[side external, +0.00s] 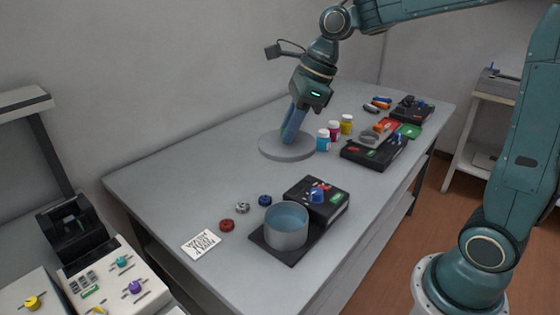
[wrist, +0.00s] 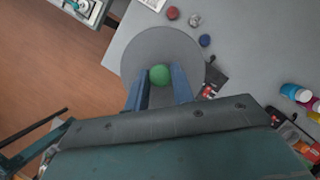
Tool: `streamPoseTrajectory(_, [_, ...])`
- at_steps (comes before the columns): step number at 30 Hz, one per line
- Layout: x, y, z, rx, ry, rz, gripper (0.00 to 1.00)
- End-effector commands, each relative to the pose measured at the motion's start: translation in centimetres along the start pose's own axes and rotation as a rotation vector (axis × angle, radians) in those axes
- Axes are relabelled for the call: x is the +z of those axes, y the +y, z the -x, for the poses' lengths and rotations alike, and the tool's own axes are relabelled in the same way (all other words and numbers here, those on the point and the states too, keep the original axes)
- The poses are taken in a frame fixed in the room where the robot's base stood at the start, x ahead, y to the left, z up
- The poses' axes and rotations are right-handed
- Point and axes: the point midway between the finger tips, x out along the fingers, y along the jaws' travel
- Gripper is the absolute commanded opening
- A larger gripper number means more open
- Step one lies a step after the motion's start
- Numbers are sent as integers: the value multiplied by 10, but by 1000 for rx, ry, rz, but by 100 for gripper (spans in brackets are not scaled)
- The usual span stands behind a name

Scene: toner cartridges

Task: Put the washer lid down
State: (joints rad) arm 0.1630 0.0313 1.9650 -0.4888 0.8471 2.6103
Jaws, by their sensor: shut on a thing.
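The washer lid (side external: 270,148) is a flat grey disc with a green ball knob (wrist: 160,74). In the wrist view the lid (wrist: 150,45) lies just beyond my fingers. My gripper (side external: 291,136) points down with its blue fingers shut on the knob; it also shows in the wrist view (wrist: 161,80). The lid looks level and held in the air. The tub is hidden behind the lid in the wrist view.
A black control box (side external: 325,205) adjoins the tub. Red (side external: 227,225), silver (side external: 242,208) and blue (side external: 265,200) pucks and a printed card (side external: 201,244) lie left of it. Cyan, magenta and yellow bottles (side external: 334,131) and another black box (side external: 372,153) stand farther back.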

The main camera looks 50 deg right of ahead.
Motion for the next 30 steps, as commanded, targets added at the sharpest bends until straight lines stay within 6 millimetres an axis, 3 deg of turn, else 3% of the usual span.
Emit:
streamPoseTrajectory(8, [2,-8,-1,0,-1,0,0])
streamPoseTrajectory(14, [5,-33,-5,1,0,-3,0])
streamPoseTrajectory(22, [7,-92,-15,2,0,-5,0])
streamPoseTrajectory(30, [-4,-156,-30,1,0,-6,0])
